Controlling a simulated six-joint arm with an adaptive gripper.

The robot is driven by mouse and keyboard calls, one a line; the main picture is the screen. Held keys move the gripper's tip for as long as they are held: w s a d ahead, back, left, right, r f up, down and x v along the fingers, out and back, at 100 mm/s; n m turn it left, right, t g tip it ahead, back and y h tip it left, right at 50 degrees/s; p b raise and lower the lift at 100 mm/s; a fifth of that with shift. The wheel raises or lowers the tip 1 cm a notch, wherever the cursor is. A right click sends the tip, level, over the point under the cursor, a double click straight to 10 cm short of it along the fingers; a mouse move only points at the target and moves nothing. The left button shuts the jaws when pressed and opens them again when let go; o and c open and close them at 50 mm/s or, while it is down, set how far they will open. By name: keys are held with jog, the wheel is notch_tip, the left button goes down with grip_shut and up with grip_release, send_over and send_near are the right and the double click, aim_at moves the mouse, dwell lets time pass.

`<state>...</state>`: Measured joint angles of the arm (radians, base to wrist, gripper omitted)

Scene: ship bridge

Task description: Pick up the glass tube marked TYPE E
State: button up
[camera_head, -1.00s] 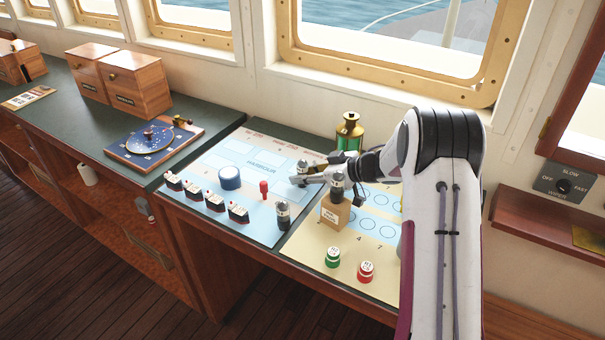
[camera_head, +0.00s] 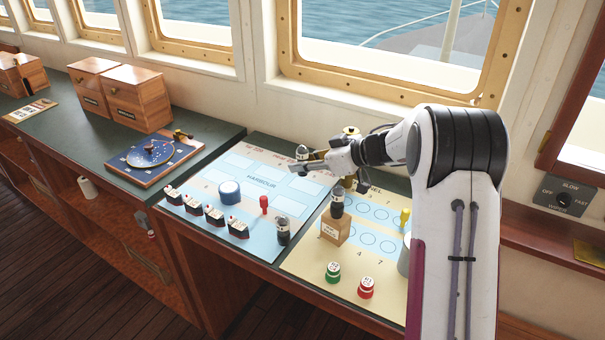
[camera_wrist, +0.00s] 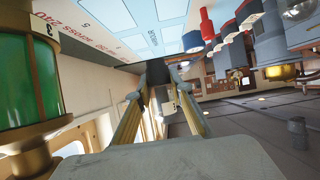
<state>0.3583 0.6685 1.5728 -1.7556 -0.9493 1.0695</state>
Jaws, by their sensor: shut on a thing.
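My gripper (camera_head: 311,163) is shut on a dark tube with a pale band (camera_head: 303,154), above the far side of the blue HARBOUR sheet. In the wrist view, the fingers (camera_wrist: 160,98) close around a small dark thing with a pale label (camera_wrist: 171,101). A similar dark tube (camera_head: 283,232) stands at the blue sheet's near right corner. Another (camera_head: 337,205) stands at the top of a small wooden block (camera_head: 335,230) with a white label. I cannot read TYPE E on any tube.
Several small dark-and-white ship models (camera_head: 214,217), a blue round piece (camera_head: 229,191) and a red peg (camera_head: 264,204) stand on the blue sheet (camera_head: 185,227). Green (camera_head: 333,272) and red (camera_head: 366,288) buoy pieces stand on the yellow sheet. A green lantern (camera_wrist: 30,85) is close beside my gripper.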

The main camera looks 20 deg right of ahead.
jog(key=shift+r, duration=0.4)
dwell(0.3)
